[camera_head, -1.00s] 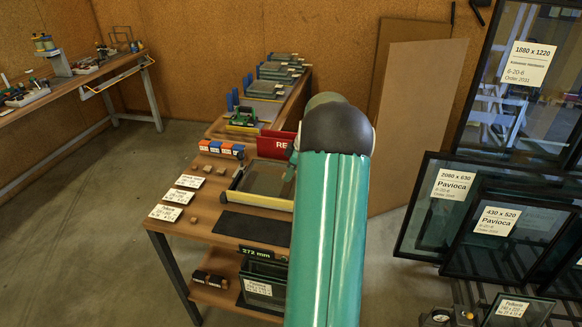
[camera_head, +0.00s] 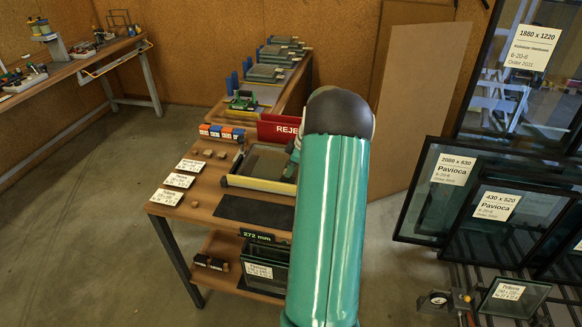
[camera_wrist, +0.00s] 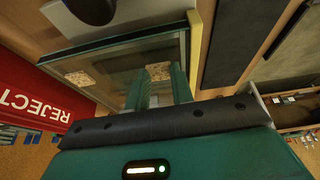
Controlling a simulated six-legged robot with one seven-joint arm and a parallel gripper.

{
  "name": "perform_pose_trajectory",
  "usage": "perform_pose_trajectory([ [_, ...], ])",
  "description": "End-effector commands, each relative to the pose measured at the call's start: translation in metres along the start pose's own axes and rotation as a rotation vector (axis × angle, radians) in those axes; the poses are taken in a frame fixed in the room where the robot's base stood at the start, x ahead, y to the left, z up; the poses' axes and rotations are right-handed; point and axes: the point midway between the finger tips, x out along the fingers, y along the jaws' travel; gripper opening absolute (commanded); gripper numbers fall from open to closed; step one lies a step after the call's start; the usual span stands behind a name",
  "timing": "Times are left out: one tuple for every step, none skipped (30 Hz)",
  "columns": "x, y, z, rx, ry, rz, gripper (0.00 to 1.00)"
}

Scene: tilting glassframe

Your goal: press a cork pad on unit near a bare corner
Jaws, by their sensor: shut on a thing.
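The glass unit (camera_head: 262,163) lies flat in a yellow-edged frame on the bench. In the wrist view the unit (camera_wrist: 115,62) shows its glass and dark edge. A speckled cork pad (camera_wrist: 80,78) is at the unit's corner on the REJECT side. My gripper (camera_wrist: 160,84) is over the unit with its green fingers shut on another cork pad (camera_wrist: 158,71). Whether this pad touches the glass I cannot tell. In the head view my arm hides most of the gripper and the unit's right side. Loose cork pads (camera_head: 208,152) lie on the bench.
A red REJECT sign (camera_head: 279,129) stands just behind the unit; it also shows in the wrist view (camera_wrist: 35,100). A dark mat (camera_head: 250,210) lies in front. White label cards (camera_head: 178,180) and coloured blocks (camera_head: 221,131) are at the left. Framed glass panes (camera_head: 505,215) lean at the right.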

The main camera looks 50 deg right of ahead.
Motion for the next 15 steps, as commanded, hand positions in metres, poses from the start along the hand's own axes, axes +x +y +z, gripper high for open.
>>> perform_pose_trajectory([
  [0.0000,0.0000,0.0000,0.000,0.000,0.000,0.03],
  [0.0000,0.0000,0.0000,0.000,0.000,0.000,0.03],
  [0.0002,0.0000,0.0001,0.000,0.000,0.000,0.03],
  [0.0004,0.0000,0.0002,0.000,0.000,0.000,0.03],
  [0.0006,0.0000,0.0003,0.000,0.000,0.000,0.03],
  [0.0010,0.0000,0.0004,0.000,0.000,0.000,0.03],
  [0.0013,0.0000,0.0006,0.000,0.000,0.000,0.03],
  [0.0016,-0.0001,0.0007,0.000,0.000,0.000,0.03],
  [0.0020,-0.0001,0.0009,0.000,0.000,-0.001,0.03],
  [0.0023,-0.0001,0.0010,0.000,0.000,-0.001,0.03],
  [0.0026,-0.0001,0.0011,0.000,0.000,-0.001,0.03],
  [0.0031,-0.0001,0.0013,0.000,0.000,-0.001,0.03],
  [0.0034,-0.0001,0.0014,0.000,0.000,-0.001,0.03],
  [0.0037,-0.0001,0.0016,0.000,0.000,-0.001,0.03],
  [0.0041,-0.0002,0.0017,0.000,0.000,-0.001,0.03],
])
